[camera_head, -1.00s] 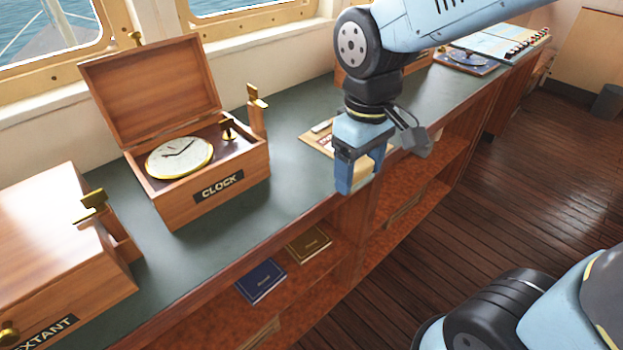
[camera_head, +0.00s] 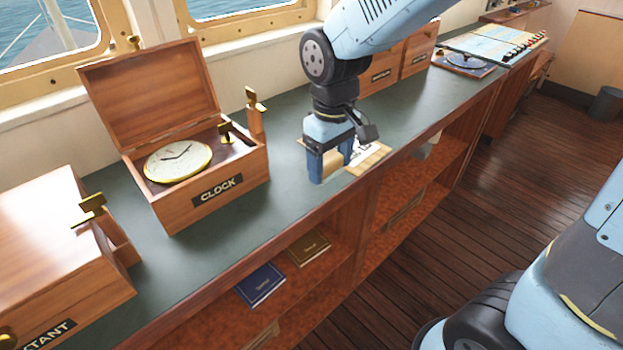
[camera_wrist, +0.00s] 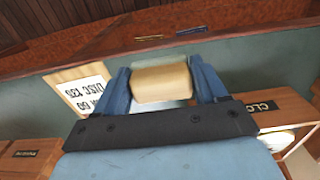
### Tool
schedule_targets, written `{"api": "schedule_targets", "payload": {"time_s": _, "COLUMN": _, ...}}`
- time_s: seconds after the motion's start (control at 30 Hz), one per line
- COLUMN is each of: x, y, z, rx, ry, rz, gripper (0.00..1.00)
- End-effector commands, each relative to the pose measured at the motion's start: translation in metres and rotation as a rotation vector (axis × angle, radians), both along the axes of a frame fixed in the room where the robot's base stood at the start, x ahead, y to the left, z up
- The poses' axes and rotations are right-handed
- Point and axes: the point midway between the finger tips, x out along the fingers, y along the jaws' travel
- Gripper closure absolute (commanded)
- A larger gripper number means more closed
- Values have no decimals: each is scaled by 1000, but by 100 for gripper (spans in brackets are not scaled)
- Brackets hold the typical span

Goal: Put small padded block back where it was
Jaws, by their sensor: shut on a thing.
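My gripper (camera_head: 332,172) is over the green counter, to the right of the open clock box, with its fingers pointing down. It is shut on a small padded block (camera_wrist: 160,83), a tan, rounded piece that sits between the two blue fingers in the wrist view. In the head view the block (camera_head: 333,163) shows only in part between the fingers. A tan board with a white printed card (camera_wrist: 88,92) lies on the counter beside and below the gripper. The board also shows in the head view (camera_head: 370,160), partly hidden by the gripper.
The open clock box (camera_head: 215,190) with a brass latch post stands left of the gripper. The sextant box (camera_head: 60,260) is at the near left. More wooden boxes (camera_head: 385,75) stand behind my arm. Books (camera_head: 262,283) lie on the shelf below. The counter between clock box and board is clear.

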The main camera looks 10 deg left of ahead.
Motion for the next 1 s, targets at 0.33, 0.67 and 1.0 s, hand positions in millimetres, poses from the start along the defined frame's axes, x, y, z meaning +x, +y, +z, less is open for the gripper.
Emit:
{"api": "schedule_targets", "payload": {"time_s": 0.33, "x": 33, "y": 25, "z": -42, "rx": -2, "ry": 3, "rz": 0, "gripper": 67}}
{"api": "schedule_targets", "payload": {"time_s": 0.67, "x": 46, "y": 35, "z": -60, "rx": -1, "ry": 1, "rz": 0, "gripper": 67}}
{"api": "schedule_targets", "payload": {"time_s": 1.0, "x": 49, "y": 37, "z": -94, "rx": -2, "ry": 2, "rz": -1, "gripper": 67}}
